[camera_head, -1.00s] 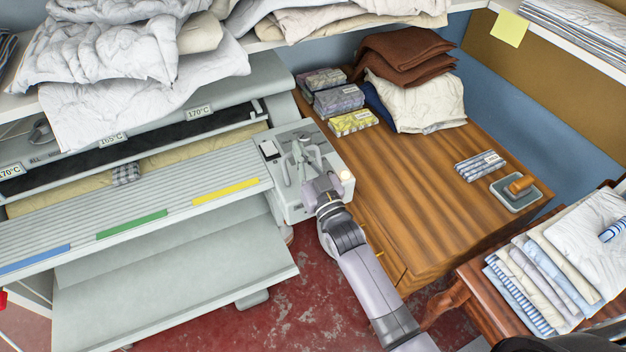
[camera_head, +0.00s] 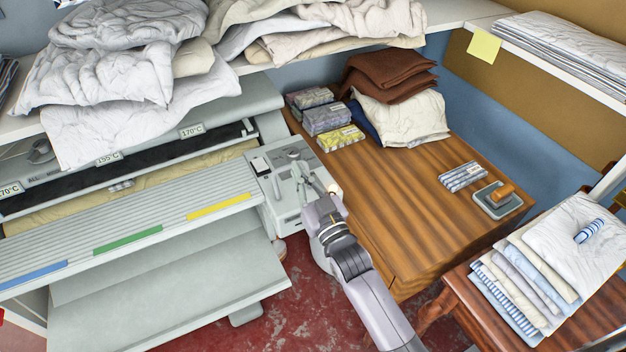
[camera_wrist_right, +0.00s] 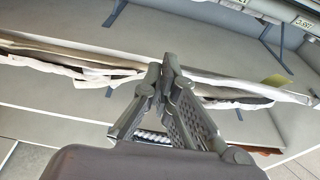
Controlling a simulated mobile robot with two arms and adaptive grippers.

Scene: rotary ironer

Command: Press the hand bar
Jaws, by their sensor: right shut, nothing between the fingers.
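The ironer (camera_head: 150,225) stands at the left, with a ribbed front plate marked blue, green and yellow. A long thin pale bar (camera_head: 180,159) runs along its dark slot, above cream cloth; I cannot tell for certain that it is the hand bar. My right gripper (camera_head: 299,164) is shut and empty, over the grey end box (camera_head: 265,193) at the ironer's right end. Contact with the box cannot be told. In the right wrist view the fingertips (camera_wrist_right: 168,66) meet, with nothing between them. My left gripper is not in view.
White bedding (camera_head: 115,75) hangs from the shelf over the ironer. A wooden cabinet (camera_head: 400,205) right of the end box carries packets, folded cloths and a stamp on a pad. A small table (camera_head: 500,315) with folded linen stands at the lower right. Red floor shows between.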

